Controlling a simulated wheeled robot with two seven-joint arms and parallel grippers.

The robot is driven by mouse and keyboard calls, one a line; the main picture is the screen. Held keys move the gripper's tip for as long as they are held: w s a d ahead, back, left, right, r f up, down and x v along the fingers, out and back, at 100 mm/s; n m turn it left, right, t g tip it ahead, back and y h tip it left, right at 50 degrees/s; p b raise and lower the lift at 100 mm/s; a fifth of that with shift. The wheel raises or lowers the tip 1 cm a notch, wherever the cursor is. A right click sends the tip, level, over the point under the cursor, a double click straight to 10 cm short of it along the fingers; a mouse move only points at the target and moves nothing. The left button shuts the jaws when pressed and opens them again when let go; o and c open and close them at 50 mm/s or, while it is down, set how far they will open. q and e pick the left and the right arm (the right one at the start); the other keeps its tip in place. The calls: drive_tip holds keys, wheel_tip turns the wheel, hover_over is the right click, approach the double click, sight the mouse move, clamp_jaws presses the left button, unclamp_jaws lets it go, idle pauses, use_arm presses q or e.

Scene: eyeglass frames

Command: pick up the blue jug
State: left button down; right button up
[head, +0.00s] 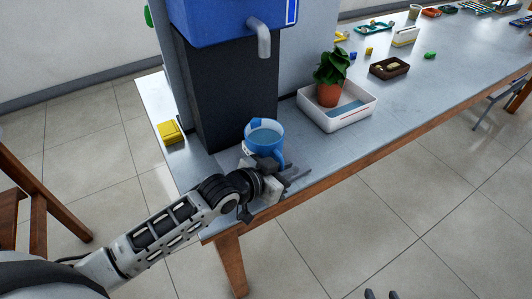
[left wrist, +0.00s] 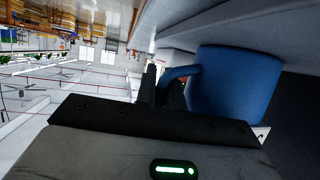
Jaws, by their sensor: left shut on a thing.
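The blue jug (head: 264,138) is upright at the table's near left end, in front of the dark stand and below the spout; its inside looks pale blue. My left gripper (head: 281,168) is at its near side and shut on the jug's handle. In the left wrist view the jug (left wrist: 237,85) appears sideways at the right, its handle (left wrist: 178,73) at the fingers (left wrist: 160,88). The gripper hides the jug's lower near side, so I cannot tell whether its base touches the surface. My right gripper (head: 382,294) shows only its fingertips at the bottom edge, apart and empty.
A blue dispenser (head: 230,20) with a grey spout (head: 261,38) sits on the dark stand (head: 235,88). A yellow box (head: 170,131) lies left. A white tray (head: 350,118) with a potted plant (head: 330,82) stands right of the jug. The table's wooden front edge (head: 335,176) runs close by.

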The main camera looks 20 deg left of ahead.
idle(0.6)
use_arm(q)
drive_tip(key=shift+w+r, duration=0.1)
drive_tip(key=shift+r, duration=0.5)
wheel_tip(320, 180, up, 3)
drive_tip(key=shift+f, duration=0.15)
drive_tip(key=s+r, duration=0.2)
drive_tip(key=s+r+p, duration=0.1)
drive_tip(key=s+r, duration=0.2)
drive_tip(key=shift+s+d+r, duration=0.15)
drive_tip(key=shift+r, duration=0.2)
drive_tip(key=s+r, duration=0.3)
drive_tip(key=s, duration=0.5)
drive_tip(key=shift+s+r+p, duration=0.35)
drive_tip(key=shift+s+p, duration=0.05)
drive_tip(key=shift+p, duration=0.05)
